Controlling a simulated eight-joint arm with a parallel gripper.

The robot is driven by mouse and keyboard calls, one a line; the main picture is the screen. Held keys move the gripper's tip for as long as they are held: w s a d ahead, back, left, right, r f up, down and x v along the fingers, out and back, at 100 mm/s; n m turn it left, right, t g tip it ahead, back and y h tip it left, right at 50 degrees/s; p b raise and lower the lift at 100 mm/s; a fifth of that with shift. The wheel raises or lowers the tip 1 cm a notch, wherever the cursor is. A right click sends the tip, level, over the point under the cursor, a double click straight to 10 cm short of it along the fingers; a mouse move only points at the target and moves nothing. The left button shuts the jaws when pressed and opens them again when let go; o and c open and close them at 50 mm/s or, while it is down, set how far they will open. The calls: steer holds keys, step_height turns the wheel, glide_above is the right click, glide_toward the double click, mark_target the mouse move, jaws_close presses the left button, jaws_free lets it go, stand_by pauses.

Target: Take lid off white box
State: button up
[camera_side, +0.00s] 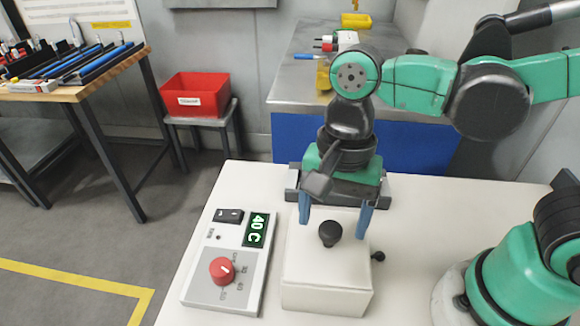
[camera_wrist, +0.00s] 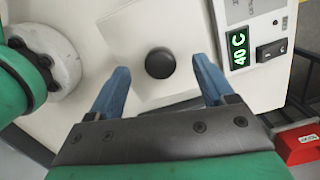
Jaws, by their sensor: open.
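The white box (camera_side: 323,288) stands on the white table, right of the control panel. Its lid (camera_side: 299,240) is on top, with a round black knob (camera_side: 330,233) in the middle. My gripper (camera_side: 334,215) is open above the lid, its two blue fingers pointing down. In the side view the knob shows between and slightly below the fingertips. In the wrist view the knob (camera_wrist: 160,63) lies between the blue fingers, with space on both sides, and a little beyond the fingertips. The gripper holds nothing.
A control panel (camera_side: 225,262) with a red dial and a green "40 C" display stands close left of the box. A small black knob (camera_side: 378,256) sticks out at the box's right side. My arm's base is at the right. The table front-left edge is near the panel.

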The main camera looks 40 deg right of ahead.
steer(key=shift+s+a+f, duration=0.1)
steer(key=shift+a+f, duration=0.05)
steer(key=shift+f, duration=1.25)
jaws_close()
